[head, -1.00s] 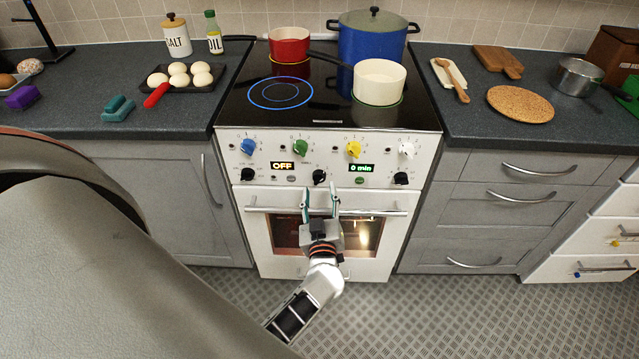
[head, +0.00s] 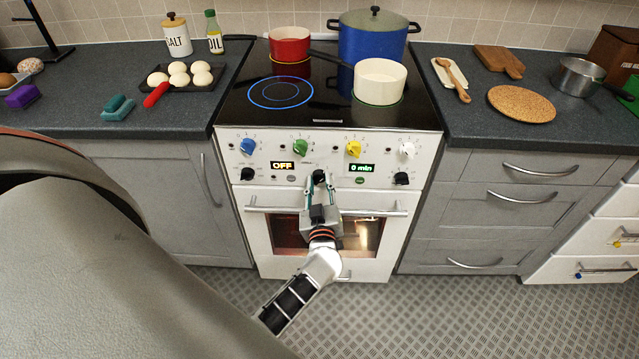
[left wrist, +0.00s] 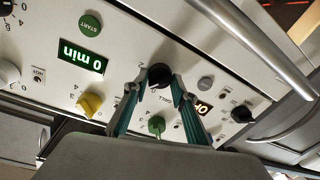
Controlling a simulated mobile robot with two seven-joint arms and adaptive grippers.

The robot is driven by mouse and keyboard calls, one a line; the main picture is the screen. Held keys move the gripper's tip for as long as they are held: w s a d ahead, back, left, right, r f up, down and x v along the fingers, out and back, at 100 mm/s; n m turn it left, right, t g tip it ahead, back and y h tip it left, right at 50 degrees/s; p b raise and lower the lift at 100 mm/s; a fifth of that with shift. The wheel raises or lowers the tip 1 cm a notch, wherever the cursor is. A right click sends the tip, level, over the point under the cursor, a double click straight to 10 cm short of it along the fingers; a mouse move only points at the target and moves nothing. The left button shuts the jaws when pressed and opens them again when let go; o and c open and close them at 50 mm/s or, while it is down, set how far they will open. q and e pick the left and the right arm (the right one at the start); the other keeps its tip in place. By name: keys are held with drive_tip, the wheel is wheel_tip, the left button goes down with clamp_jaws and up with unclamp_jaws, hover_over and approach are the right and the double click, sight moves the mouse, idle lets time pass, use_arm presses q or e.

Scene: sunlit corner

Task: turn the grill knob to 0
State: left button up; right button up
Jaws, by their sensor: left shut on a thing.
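The grill knob (head: 319,175) is the black knob in the middle of the white stove's (head: 232,190) control panel. In the left wrist view the knob (left wrist: 160,75) sits between my two fingertips, near the "GRILL" lettering. My left gripper (head: 319,183) is shut on it, one finger on each side; it also fills the lower middle of the left wrist view (left wrist: 160,81). The fingers partly hide the knob in the head view, and I cannot tell where its pointer stands. My right gripper is not in view.
Blue (head: 247,146), green (head: 300,147), yellow (head: 353,149) and white (head: 407,150) knobs line the panel above. Black knobs (head: 248,174) (head: 401,178) stand at both sides. The oven door handle (head: 375,212) runs just below. Pots stand on the hob.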

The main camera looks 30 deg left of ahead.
use_arm(q)
drive_tip(key=shift+r+n+p, duration=0.15)
drive_tip(key=shift+n+p, duration=0.4)
drive_tip(key=shift+n, duration=0.15)
drive_tip(key=n+p, duration=0.2)
drive_tip(key=n, duration=0.1)
drive_tip(key=shift+h, duration=0.3)
drive_tip(key=n+p, duration=0.1)
drive_tip(key=n, duration=0.2)
drive_tip(key=shift+n, duration=0.4)
drive_tip(key=shift+a+n+p, duration=0.1)
drive_tip(key=shift+n+p, duration=0.2)
drive_tip(key=shift+n, duration=0.4)
drive_tip(key=o, duration=1.1)
